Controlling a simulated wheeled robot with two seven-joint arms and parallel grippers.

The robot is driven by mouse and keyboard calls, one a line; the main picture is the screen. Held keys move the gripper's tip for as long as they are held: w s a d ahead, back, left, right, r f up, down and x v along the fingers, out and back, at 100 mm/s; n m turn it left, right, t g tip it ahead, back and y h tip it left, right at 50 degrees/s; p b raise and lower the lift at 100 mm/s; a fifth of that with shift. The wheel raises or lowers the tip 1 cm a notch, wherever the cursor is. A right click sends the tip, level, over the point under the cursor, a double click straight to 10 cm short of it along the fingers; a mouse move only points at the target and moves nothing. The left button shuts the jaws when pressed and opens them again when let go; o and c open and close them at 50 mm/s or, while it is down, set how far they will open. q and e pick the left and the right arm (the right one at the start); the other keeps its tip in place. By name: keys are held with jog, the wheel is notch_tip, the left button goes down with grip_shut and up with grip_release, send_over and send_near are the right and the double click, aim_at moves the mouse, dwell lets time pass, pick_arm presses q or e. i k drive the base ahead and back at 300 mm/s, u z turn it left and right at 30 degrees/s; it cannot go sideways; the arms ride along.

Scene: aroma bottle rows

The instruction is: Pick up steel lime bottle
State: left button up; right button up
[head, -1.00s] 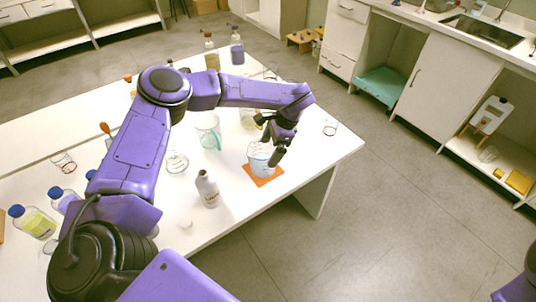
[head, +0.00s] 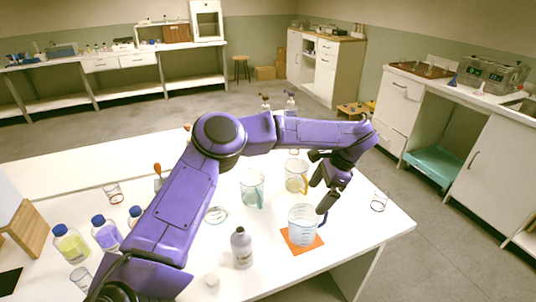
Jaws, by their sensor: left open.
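A grey, steel-looking bottle (head: 242,250) with a narrow neck stands upright near the front of the white table. I cannot read a lime mark on it. My left gripper (head: 326,198) is open and points down at the upper right of a clear beaker with a handle (head: 302,228). The beaker stands on an orange mat (head: 318,243). The gripper is to the right of the steel bottle and apart from it. Whether its fingers touch the beaker is unclear. My right gripper is out of view.
More glass beakers (head: 252,188) stand behind the bottle. A small white piece (head: 212,280) lies left of it. Blue-capped bottles (head: 71,245) stand at the left, partly behind my arm. The white table (head: 375,225) has free room at its right end.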

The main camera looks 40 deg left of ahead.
aim_at(240, 240)
jog(key=u, duration=1.55)
